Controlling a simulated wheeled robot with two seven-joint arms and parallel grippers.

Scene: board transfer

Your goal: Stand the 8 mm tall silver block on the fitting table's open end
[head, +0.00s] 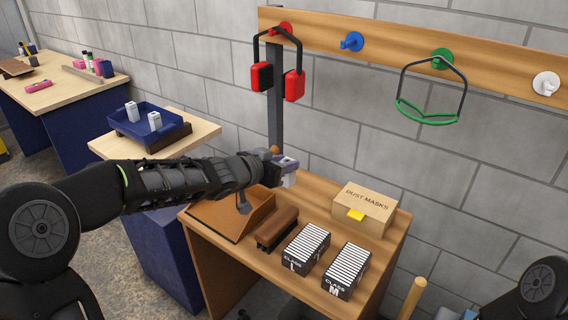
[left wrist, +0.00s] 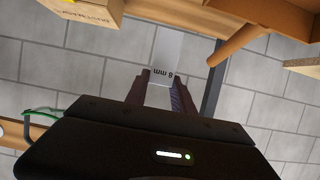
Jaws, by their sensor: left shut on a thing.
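My left gripper (head: 284,166) is shut on a silver block marked "8 mm" and holds it in the air above the near wooden table (head: 305,287). The block (head: 289,181) shows as a small pale piece below the fingers in the head view. In the left wrist view, the block (left wrist: 165,66) sits between the two fingers of the left gripper (left wrist: 160,84), and its label reads upside down. Two more silver blocks (head: 131,112) stand in a blue tray (head: 172,123) on another table at the left. My right gripper is out of view.
The near table holds a brown sloped board (head: 212,216), a brown brush-like block (head: 277,228), two boxes of white-edged slips (head: 306,249) marked "CLASS" and a dust masks box (head: 365,212). Red ear defenders (head: 262,77) and a green-banded item (head: 427,111) hang from a wall rail (head: 390,47).

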